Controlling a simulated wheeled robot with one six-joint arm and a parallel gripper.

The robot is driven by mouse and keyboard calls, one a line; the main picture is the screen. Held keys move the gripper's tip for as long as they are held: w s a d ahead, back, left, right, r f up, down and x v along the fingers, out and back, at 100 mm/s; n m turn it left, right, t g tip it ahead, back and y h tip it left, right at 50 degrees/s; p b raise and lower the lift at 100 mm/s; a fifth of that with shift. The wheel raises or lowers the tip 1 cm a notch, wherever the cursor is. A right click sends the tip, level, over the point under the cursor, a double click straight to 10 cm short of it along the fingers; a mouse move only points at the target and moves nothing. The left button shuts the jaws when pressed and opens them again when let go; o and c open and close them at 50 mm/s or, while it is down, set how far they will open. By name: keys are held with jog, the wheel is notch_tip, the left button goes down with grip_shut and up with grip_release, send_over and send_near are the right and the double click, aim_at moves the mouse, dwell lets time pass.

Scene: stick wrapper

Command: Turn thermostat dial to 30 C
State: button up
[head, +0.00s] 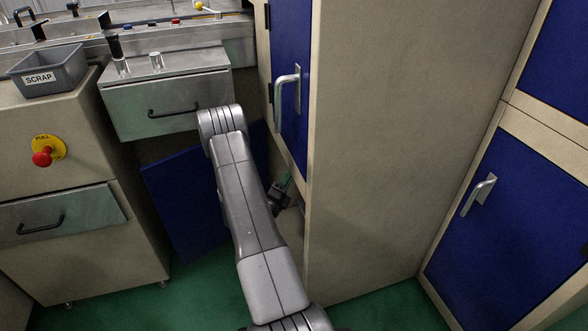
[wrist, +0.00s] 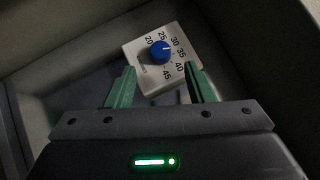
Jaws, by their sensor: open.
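The thermostat dial is a round blue knob (wrist: 159,52) on a tilted white plate (wrist: 141,55) with numbers from 20 to 45, in the wrist view. Its short white mark points right and slightly up, near the 30 and 35; the exact reading is hard to tell. My gripper (wrist: 161,72) is open, with its green fingers apart just below the knob in the picture, one toward each side. I cannot tell the depth gap. In the head view my gripper (head: 283,187) reaches into the low cabinet opening, partly hidden by my arm; the dial is hidden there.
An open blue door panel (head: 190,195) stands left of my arm. A tall beige cabinet (head: 385,130) is close on the right. A drawer (head: 165,100) and a red emergency button (head: 42,158) are at left. In the wrist view dark walls enclose the dial.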

jog(key=v, duration=0.8)
jog(key=shift+s+p, duration=0.15)
jog(key=shift+p, duration=0.25)
jog(key=shift+a, duration=0.1)
